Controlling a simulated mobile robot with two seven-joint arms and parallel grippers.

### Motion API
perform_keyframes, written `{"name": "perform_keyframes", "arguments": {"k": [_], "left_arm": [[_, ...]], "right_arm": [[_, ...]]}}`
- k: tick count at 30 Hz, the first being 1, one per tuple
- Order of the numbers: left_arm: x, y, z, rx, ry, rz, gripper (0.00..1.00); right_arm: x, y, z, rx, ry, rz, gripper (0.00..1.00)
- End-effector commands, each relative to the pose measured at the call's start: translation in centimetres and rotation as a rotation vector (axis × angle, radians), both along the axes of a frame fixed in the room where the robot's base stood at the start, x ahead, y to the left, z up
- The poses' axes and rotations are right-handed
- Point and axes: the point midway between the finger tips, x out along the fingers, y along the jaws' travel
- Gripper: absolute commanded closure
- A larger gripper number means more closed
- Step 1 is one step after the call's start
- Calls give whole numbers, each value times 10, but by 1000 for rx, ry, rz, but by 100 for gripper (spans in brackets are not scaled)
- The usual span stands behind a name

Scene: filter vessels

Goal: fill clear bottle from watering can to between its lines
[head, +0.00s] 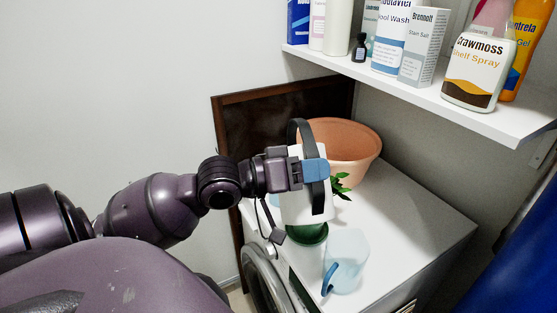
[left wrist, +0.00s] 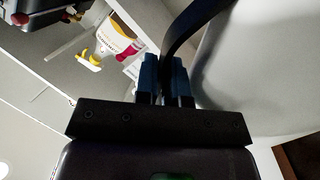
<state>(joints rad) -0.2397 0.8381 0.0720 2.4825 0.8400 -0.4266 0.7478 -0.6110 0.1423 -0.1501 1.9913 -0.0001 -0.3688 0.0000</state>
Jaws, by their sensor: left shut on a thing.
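My left gripper (head: 316,171) has blue fingertips shut on the dark handle (head: 299,131) of a white vessel, which I take for the watering can (head: 318,207). The can is over the white top of the washing machine, beside a green pot. In the left wrist view, the dark handle (left wrist: 186,32) passes between the blue fingertips (left wrist: 163,75), with the can's pale body (left wrist: 250,70) to the right. A translucent pale-blue jug (head: 349,258) with a blue handle stands right of the green pot. I cannot identify a clear bottle with lines. My right gripper is not in view.
The green pot (head: 306,256) is under the can. A peach tub (head: 362,145) stands behind, with green leaves (head: 341,186) in front of it. A shelf (head: 420,91) with several bottles and boxes hangs above right. The machine top (head: 425,225) is clear at right.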

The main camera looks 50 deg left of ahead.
Motion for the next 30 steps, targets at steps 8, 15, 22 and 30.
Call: {"name": "perform_keyframes", "arguments": {"k": [8, 15, 22, 30], "left_arm": [[1, 1, 3, -4, -2, 0, 100], [1, 1, 4, -6, 0, 0, 100], [1, 2, 5, -10, 2, 0, 100], [-1, -1, -3, 3, -5, 0, 100]], "right_arm": [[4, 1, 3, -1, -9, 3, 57], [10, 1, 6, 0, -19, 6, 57], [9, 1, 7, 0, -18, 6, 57], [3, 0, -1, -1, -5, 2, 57]]}}
